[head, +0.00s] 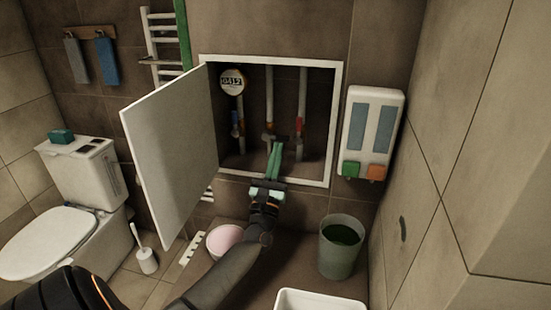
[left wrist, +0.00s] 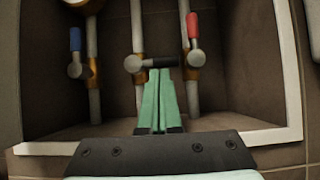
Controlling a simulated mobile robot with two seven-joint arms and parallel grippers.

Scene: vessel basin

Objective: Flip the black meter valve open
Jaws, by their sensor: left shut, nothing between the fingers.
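The black meter valve's handle (left wrist: 162,62) lies sideways across the middle pipe, pointing right from its round metal hub (left wrist: 133,64) in the left wrist view. In the head view the middle valve (head: 268,137) shows small and dark inside the wall recess. My left gripper (head: 275,146) reaches into the recess, its green fingers together and empty. In the left wrist view its fingertips (left wrist: 159,73) are right at the handle's lower edge; I cannot tell whether they touch it. My right gripper is not in view.
The left pipe has an upright blue handle (left wrist: 75,40) and a round meter (head: 232,79); the right pipe has an upright red handle (left wrist: 193,26). A white frame (head: 338,115) edges the recess. Its open door (head: 172,150) stands left. A dispenser (head: 371,130) hangs right, above a bin (head: 341,262).

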